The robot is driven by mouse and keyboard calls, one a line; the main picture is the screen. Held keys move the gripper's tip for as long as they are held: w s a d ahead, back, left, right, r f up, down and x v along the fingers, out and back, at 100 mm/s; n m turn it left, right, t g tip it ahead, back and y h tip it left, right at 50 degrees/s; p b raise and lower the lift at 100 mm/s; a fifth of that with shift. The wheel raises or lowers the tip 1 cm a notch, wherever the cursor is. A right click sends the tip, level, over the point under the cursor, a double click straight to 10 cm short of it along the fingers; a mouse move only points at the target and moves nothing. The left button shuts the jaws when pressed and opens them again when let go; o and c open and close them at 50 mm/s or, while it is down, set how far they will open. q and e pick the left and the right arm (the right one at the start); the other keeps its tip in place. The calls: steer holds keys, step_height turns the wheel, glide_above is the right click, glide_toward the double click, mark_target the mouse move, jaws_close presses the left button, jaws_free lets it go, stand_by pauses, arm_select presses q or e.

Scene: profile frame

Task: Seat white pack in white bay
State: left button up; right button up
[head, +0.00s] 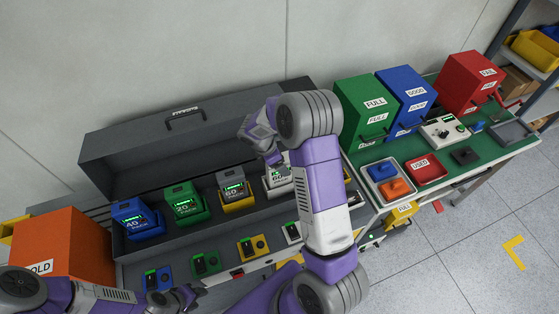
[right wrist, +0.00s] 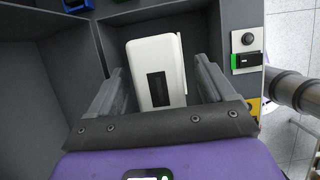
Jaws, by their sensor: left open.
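The white pack (head: 277,182) stands in the right-hand part of the dark grey case, partly hidden by my right arm. In the right wrist view the white pack (right wrist: 157,72) sits within grey compartment walls, between the two fingers of my right gripper (right wrist: 158,85). Gaps show on both sides of it, so the jaws look open. Whether the pack is fully down in its bay cannot be told. In the head view my right gripper (head: 262,143) is above and left of the pack. My left gripper (head: 178,298) is open and low at the left, before the case.
Blue (head: 136,220), green (head: 187,203) and yellow (head: 235,192) packs stand in a row in the case (head: 200,150). An orange box (head: 62,245) is at the left. The green bench (head: 440,165) at right holds bins and trays.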

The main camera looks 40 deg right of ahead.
steer(key=v, duration=0.7)
steer(key=shift+a+r, duration=0.1)
steer(key=shift+r, duration=0.2)
stand_by(0.4)
